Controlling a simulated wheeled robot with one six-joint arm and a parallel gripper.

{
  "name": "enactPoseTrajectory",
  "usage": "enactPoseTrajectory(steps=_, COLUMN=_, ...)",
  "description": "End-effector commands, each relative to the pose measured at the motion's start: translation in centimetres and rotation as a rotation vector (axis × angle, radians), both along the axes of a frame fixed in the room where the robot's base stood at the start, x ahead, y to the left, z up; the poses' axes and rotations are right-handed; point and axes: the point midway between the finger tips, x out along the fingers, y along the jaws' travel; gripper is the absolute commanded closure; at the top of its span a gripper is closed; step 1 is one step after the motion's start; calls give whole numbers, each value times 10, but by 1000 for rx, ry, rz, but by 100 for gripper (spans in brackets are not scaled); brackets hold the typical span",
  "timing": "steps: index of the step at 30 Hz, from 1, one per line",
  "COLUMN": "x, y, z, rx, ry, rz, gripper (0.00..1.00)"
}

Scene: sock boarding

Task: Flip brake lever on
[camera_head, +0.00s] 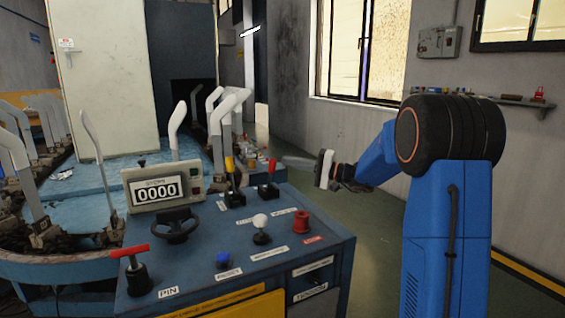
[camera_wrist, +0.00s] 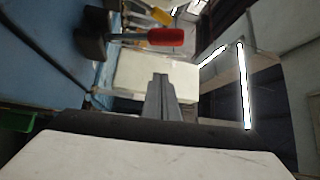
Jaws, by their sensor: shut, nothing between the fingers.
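Two small levers stand at the back right of the blue control panel (camera_head: 195,250). One has a red handle (camera_head: 272,166), the other a yellow handle (camera_head: 229,165). I cannot read their labels to tell which is the brake. My gripper (camera_head: 287,161) is shut and empty, just right of the red handle at about its height, with a small gap seeming to lie between. In the wrist view the shut fingers (camera_wrist: 160,80) point away from the camera. The red handle (camera_wrist: 155,37) lies above their tips, with the yellow handle (camera_wrist: 150,12) beyond it.
The panel also carries a counter reading 0000 (camera_head: 157,191), a black handwheel (camera_head: 176,225), a red T-handle (camera_head: 130,252), a white knob (camera_head: 260,221), a blue button (camera_head: 223,260) and a red button (camera_head: 301,222). Grey sock forms (camera_head: 228,105) stand behind. Green floor right of the panel is clear.

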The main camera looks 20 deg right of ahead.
Motion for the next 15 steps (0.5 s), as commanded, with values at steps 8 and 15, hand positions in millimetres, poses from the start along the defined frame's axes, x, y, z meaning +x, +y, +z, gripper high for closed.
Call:
enactPoseTrajectory(steps=8, x=-25, y=-38, z=-12, rx=0, ry=0, rz=-3, gripper=100)
enactPoseTrajectory(steps=15, x=-35, y=-50, z=-16, rx=1, ry=-1, rz=-1, gripper=100)
